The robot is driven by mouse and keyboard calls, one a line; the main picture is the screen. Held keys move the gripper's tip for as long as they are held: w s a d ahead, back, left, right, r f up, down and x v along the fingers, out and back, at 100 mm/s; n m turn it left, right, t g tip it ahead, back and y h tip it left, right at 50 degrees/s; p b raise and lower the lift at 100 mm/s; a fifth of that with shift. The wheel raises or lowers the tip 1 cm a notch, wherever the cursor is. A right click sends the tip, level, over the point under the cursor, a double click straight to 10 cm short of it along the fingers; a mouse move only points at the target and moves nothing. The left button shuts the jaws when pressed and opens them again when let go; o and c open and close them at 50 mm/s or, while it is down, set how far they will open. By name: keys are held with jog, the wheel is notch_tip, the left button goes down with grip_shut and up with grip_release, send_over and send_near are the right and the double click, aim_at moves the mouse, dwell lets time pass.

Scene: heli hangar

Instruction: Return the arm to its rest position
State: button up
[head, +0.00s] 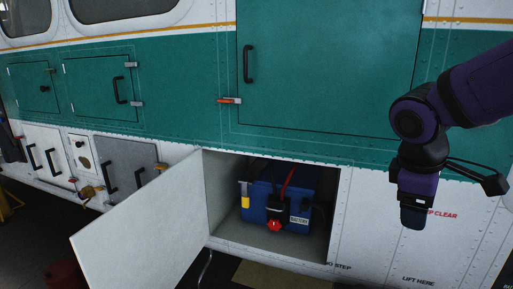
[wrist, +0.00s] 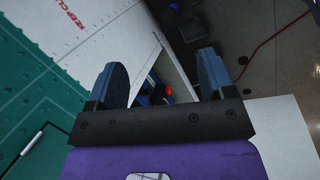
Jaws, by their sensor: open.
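My arm, purple and black, comes in from the upper right of the head view. My gripper (head: 412,215) hangs pointing down in front of the helicopter's side, right of the open battery bay. In the wrist view my gripper (wrist: 162,80) shows two blue-grey fingers spread wide apart, with nothing held between them. The blue battery (head: 262,205) sits inside the bay, apart from my gripper. It shows partly between the fingers in the wrist view, with a red knob (wrist: 168,91).
The white bay door (head: 140,230) stands swung open to the left, jutting outward. The green and white helicopter side (head: 180,75) stands close behind my arm, with a large closed hatch (head: 330,70). Dark floor (head: 35,230) lies at lower left.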

jog(key=s+r+m+t+y, duration=0.3)
jog(key=s+r+m, duration=0.3)
jog(key=s+m, duration=0.3)
jog(key=shift+s+d+m+t, duration=0.3)
jog(key=shift+s+d+t, duration=0.15)
jog(key=shift+s, duration=0.35)
